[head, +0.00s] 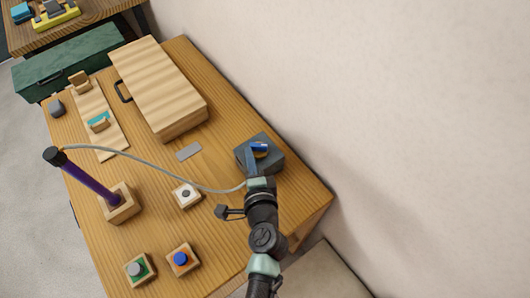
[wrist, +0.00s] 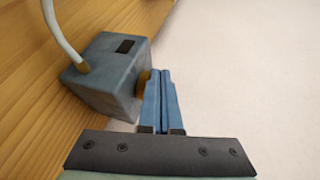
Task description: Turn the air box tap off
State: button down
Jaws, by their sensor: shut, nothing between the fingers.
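The air box (head: 273,165) is a dark blue-grey block near the table's right edge. In the wrist view, the box (wrist: 100,88) has a dark rectangle on top and a pale tube entering it. A round brass tap part (wrist: 143,82) sticks out of its right side. In the head view, a small blue piece over a brass-coloured part (head: 262,155) shows at the box. My gripper (head: 250,152) is over the box in the head view. In the wrist view its blue fingers (wrist: 161,72) are shut, empty, right beside the brass part; contact is unclear, and they partly hide it.
The pale tube (head: 150,165) runs from a purple rod on a wooden stand (head: 123,208) to the box. A striped wooden case (head: 160,85) is behind; a wall is right.

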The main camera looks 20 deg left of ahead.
jog(key=shift+a+r+m+t+h+p, duration=0.15)
jog(key=shift+a+m+t+h+p, duration=0.2)
jog(key=shift+m+h, duration=0.2)
jog(key=shift+w+a+f+p, duration=0.25)
jog(key=shift+a+p, duration=0.1)
jog(key=shift+a, duration=0.15)
dwell(0.9)
